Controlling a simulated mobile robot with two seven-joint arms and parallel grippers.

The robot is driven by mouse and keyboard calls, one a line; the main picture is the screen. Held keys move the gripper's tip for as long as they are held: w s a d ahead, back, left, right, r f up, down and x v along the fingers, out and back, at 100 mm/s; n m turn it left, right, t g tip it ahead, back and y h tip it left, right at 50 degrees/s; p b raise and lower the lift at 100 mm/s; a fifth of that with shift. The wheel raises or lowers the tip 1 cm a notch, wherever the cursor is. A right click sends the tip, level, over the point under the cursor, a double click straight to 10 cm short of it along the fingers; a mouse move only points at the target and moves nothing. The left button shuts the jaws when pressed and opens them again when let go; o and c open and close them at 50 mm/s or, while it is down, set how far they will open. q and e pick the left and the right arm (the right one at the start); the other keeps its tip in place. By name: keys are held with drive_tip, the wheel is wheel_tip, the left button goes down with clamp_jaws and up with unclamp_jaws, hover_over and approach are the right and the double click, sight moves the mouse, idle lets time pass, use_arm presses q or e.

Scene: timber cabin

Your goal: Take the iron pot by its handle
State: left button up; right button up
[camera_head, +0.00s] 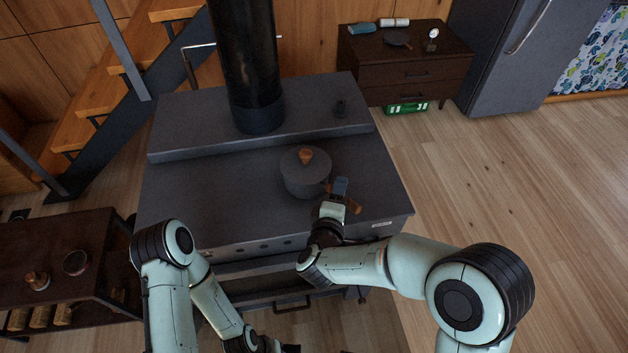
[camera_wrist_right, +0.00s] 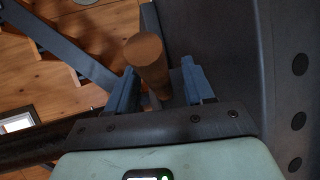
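The dark grey iron pot (camera_head: 304,180) stands on the stove top, with a lid and a wooden knob (camera_head: 305,156). Its wooden handle (camera_head: 352,204) points toward the lower right, partly hidden by my right gripper (camera_head: 339,187). In the right wrist view the handle (camera_wrist_right: 148,58) lies between the two blue fingers of the right gripper (camera_wrist_right: 160,88). The fingers stand apart, with a gap showing on the right side of the handle. My left gripper (camera_head: 285,347) is barely in view at the bottom edge, and its fingers cannot be made out.
A low wooden shelf (camera_head: 60,235) stands at the left. A dresser (camera_head: 400,70) and a fridge (camera_head: 508,55) stand at the back right.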

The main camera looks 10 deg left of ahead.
clamp_jaws()
drive_tip(key=shift+r, duration=0.15)
